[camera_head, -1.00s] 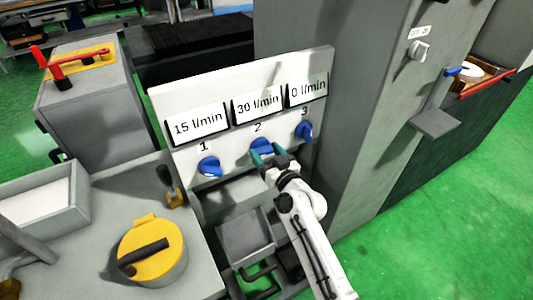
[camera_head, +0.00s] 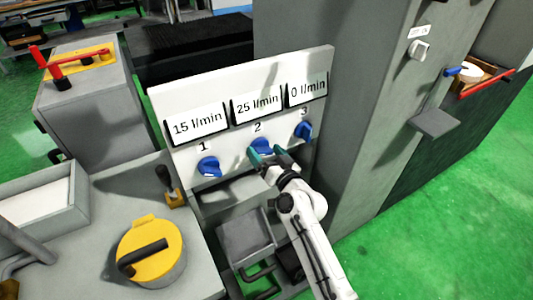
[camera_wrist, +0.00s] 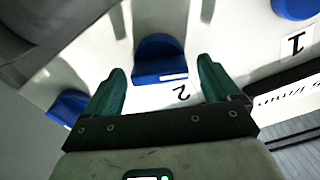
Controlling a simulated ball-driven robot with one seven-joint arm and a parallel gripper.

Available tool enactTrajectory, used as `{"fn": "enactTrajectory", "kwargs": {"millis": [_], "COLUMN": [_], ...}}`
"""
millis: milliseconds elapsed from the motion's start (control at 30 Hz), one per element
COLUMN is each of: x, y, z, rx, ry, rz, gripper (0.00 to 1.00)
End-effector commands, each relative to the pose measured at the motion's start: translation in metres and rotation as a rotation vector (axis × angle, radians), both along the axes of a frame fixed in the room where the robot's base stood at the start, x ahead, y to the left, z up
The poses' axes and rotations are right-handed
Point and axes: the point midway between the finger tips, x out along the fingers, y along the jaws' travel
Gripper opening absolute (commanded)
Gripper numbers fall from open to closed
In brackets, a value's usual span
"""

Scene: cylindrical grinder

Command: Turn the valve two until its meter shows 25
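Valve two is a blue knob (camera_head: 262,146) on the white panel (camera_head: 320,63), under the label 2. Its meter (camera_head: 257,105) reads 25 l/min. My gripper (camera_head: 268,157) is at this knob in the head view and covers part of it. In the wrist view my gripper (camera_wrist: 160,82) is open. Its two green fingers stand on either side of the blue knob (camera_wrist: 158,55), with a visible gap on both sides. The knob's white mark faces my gripper there.
Valve one (camera_head: 208,167) is to the left, its meter (camera_head: 198,123) at 15 l/min. Valve three (camera_head: 303,131) is close on the right, its meter (camera_head: 306,91) at 0 l/min. A grey cabinet (camera_head: 350,130) rises right of the panel. A yellow-lidded part (camera_head: 150,249) stands at lower left.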

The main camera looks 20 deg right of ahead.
Motion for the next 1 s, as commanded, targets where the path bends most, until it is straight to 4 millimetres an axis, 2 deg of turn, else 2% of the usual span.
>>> {"fn": "enactTrajectory", "kwargs": {"millis": [233,367,800,1000], "x": [-0.001,-0.012,-0.086,-0.104], "y": [0.000,-0.002,-0.014,-0.017], "z": [0.000,-0.001,-0.002,-0.001], "rx": [-0.001,-0.001,-0.001,0.000], "ry": [0.000,0.001,0.001,0.000], "rz": [0.000,-0.001,-0.001,-0.001], "gripper": [0.89,0.89,0.89,0.89]}}
